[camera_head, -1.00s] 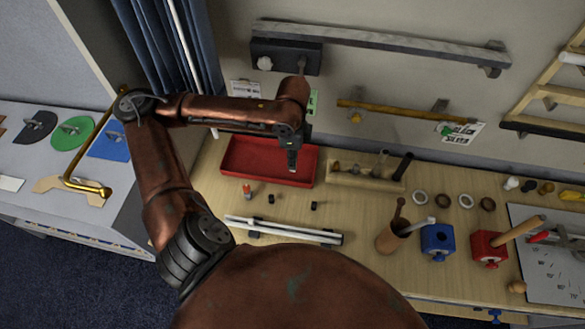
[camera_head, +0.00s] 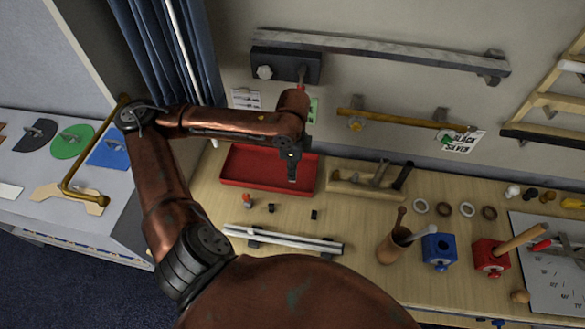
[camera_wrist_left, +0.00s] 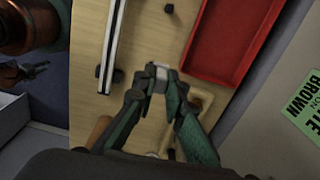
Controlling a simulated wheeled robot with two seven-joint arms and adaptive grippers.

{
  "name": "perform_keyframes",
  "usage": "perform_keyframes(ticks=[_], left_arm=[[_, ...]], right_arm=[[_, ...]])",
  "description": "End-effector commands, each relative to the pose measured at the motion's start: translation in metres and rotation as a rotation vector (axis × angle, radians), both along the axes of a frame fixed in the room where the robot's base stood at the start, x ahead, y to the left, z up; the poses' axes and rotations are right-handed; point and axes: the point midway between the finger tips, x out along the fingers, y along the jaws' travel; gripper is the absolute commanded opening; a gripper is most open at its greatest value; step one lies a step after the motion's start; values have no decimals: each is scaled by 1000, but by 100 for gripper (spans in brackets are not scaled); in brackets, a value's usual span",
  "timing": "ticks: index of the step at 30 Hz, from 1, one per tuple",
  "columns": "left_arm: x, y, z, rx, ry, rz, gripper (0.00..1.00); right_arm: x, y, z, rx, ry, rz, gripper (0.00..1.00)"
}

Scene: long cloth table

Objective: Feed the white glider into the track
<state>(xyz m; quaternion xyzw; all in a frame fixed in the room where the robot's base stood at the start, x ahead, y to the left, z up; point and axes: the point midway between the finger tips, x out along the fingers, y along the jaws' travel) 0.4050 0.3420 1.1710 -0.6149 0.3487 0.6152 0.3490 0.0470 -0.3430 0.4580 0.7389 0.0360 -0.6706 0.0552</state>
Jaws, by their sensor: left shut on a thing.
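My left gripper (camera_head: 291,172) hangs in front of the right part of the red tray in the head view. In the left wrist view its two fingers (camera_wrist_left: 157,84) are closed on a small pale block, the white glider (camera_wrist_left: 159,72). The fingers hide part of the glider. The track (camera_head: 285,239) is a long pale rail on the table, nearer to me than the gripper. In the left wrist view the track (camera_wrist_left: 110,42) runs to the left of the held glider, apart from it.
The red tray (camera_head: 233,184) stands behind, with a wooden rack (camera_head: 365,190) to its right. Small black blocks (camera_head: 314,214) and an orange-topped piece (camera_head: 249,201) lie between tray and track. A wooden cup (camera_head: 390,249) stands right of the track.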

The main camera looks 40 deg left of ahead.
Motion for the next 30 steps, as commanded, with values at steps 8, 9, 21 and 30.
perform_keyframes(ticks=[8,9,21,30], left_arm=[[0,-1,-15,-2,1,-1,0],[0,-1,-16,-1,0,-1,0],[0,0,-35,-1,1,0,0],[0,0,-50,-1,1,0,0]], right_arm=[[0,0,-5,0,0,0,32],[0,0,-5,0,0,0,32],[0,3,-12,3,0,-1,32],[0,5,-17,5,1,-2,32]])
